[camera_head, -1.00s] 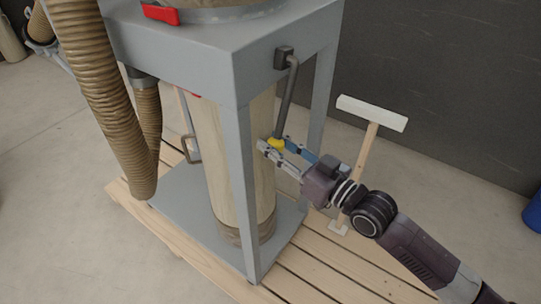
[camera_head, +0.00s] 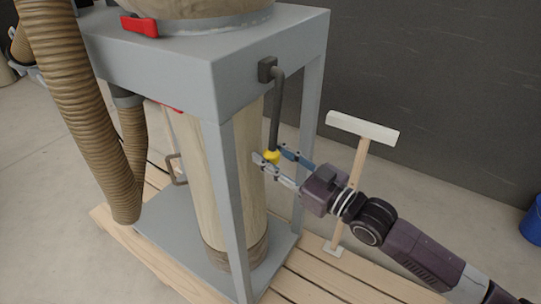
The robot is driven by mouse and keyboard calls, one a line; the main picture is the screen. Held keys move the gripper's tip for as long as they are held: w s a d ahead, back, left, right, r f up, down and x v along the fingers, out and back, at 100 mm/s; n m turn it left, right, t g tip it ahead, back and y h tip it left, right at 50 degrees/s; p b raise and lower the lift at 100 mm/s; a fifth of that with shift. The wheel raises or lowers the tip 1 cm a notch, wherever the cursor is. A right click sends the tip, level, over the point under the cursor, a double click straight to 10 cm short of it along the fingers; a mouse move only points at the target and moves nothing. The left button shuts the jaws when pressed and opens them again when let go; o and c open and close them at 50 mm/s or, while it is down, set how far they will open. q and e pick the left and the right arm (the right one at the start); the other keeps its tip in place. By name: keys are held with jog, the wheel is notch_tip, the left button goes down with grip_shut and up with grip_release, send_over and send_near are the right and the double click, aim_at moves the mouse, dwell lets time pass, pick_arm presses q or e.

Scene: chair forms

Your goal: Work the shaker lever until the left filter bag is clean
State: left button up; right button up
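The shaker lever (camera_head: 276,110) is a dark bent rod hanging from a pivot block on the grey steel frame's right side, with a yellow knob (camera_head: 271,157) at its lower end. My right gripper (camera_head: 270,154) comes in from the right, its two fingers on either side of the knob and close against it. A long cream bag (camera_head: 240,180) hangs inside the frame, with a brown band near its foot. The cream bag above the frame top (camera_head: 190,6) is cut off by the view's edge. I cannot tell how dusty they are. My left gripper is out of view.
A ribbed brown hose (camera_head: 75,110) hangs at the left. The frame (camera_head: 150,70) has a red latch (camera_head: 139,26) on top and stands on a wooden pallet (camera_head: 290,285). A wooden T-shaped stand (camera_head: 360,128) is close behind my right wrist. A blue bucket (camera_head: 535,222) is far right.

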jog(key=shift+o, duration=1.4)
jog(key=shift+w, duration=0.1)
jog(key=shift+d, duration=0.1)
jog(key=v, duration=1.2)
jog(key=shift+w, duration=0.1)
